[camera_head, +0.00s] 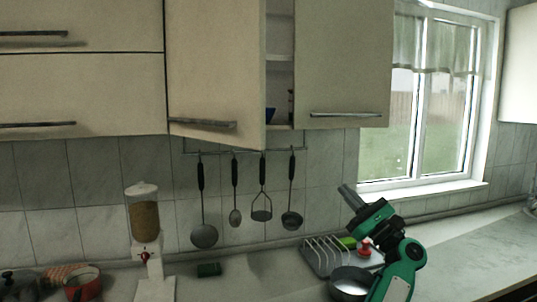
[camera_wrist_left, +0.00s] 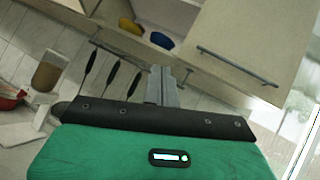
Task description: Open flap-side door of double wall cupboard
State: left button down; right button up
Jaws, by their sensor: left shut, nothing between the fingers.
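The double wall cupboard has a left door (camera_head: 215,70), beside the flap-fronted cupboard, standing ajar with its free edge swung outward. Its bar handle (camera_head: 203,123) is near the bottom. The right door (camera_head: 343,60) has a similar handle (camera_head: 345,114) and looks closed; it also shows in the left wrist view (camera_wrist_left: 245,35). Between the doors, a shelf (camera_head: 280,58) shows inside. My left gripper (camera_head: 346,191) is shut and empty, below the right door and apart from both doors. In the left wrist view its fingers (camera_wrist_left: 163,72) are together. My right gripper is out of view.
Several utensils (camera_head: 203,205) hang from a rail under the cupboard. A dispenser (camera_head: 145,222), a red pot (camera_head: 82,284), a dish rack (camera_head: 325,256) and a metal bowl (camera_head: 349,283) stand on the counter. A blue bowl (camera_wrist_left: 160,42) and a yellow item (camera_wrist_left: 130,26) are inside the cupboard.

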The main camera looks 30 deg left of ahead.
pick_arm(q)
jog(key=s+a+r+n+g+h+b, duration=0.15)
jog(key=s+r+n+g+h, duration=0.5)
jog(key=s+r+n, duration=0.8)
jog(key=s+a+r+n+p, duration=0.1)
jog(key=s+a+n+p, duration=0.1)
jog(key=a+p, duration=0.4)
jog(key=s+a, duration=0.1)
jog(key=a, duration=0.4)
